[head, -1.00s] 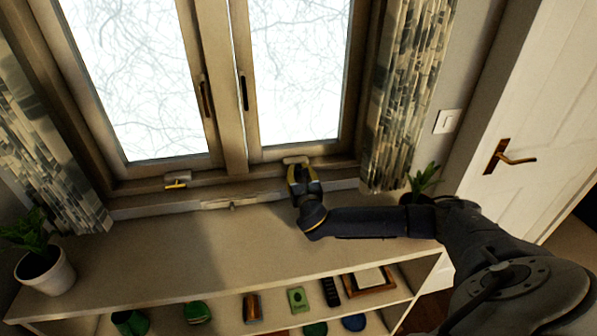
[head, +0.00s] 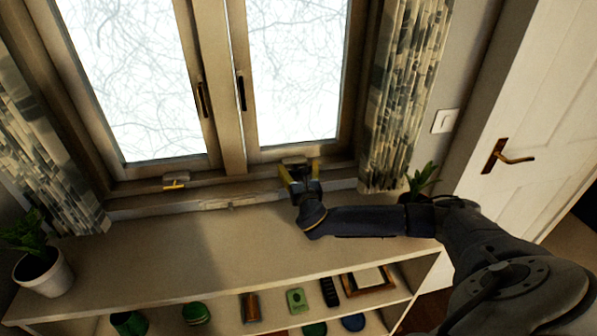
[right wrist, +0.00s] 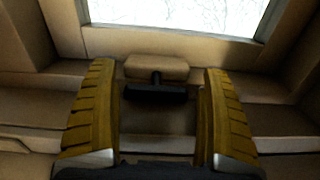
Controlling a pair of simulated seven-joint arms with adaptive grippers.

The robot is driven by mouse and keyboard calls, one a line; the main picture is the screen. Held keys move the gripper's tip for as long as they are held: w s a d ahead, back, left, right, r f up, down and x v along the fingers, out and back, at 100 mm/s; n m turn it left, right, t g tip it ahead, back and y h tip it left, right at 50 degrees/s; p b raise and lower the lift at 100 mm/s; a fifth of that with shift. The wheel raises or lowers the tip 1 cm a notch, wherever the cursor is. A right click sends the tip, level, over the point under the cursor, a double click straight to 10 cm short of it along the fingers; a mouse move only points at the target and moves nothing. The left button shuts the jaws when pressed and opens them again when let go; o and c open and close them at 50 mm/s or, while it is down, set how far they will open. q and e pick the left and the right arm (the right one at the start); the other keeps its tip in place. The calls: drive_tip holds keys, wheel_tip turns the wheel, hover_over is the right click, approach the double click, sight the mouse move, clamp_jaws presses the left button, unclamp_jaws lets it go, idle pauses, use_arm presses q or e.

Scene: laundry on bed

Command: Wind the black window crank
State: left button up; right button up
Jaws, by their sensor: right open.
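The black window crank (right wrist: 156,92) shows in the right wrist view as a dark bar on a short stem, coming out of a tan housing (right wrist: 156,67) on the window's bottom frame. My right gripper (right wrist: 160,110) is open, with one ribbed yellow finger on each side of the crank and gaps between. In the head view my right gripper (head: 299,172) is at the sill under the right pane and mostly hides the crank. A second crank (head: 176,184), yellow, sits under the left pane. My left gripper is not in view.
A shelf unit (head: 190,251) with a clear top stands below the window. Potted plants stand at its left end (head: 43,272) and right end (head: 421,183). Patterned curtains (head: 408,90) hang at both sides. A white door (head: 530,100) is at the right.

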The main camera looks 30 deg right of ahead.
drive_tip(key=shift+a+r, duration=0.25)
drive_tip(key=shift+d+f, duration=0.1)
drive_tip(key=shift+f, duration=0.15)
drive_tip(key=shift+s+a, duration=0.2)
drive_tip(key=shift+s, duration=0.1)
drive_tip(key=v, duration=1.1)
drive_tip(key=shift+s+r, duration=0.15)
drive_tip(key=shift+r, duration=0.05)
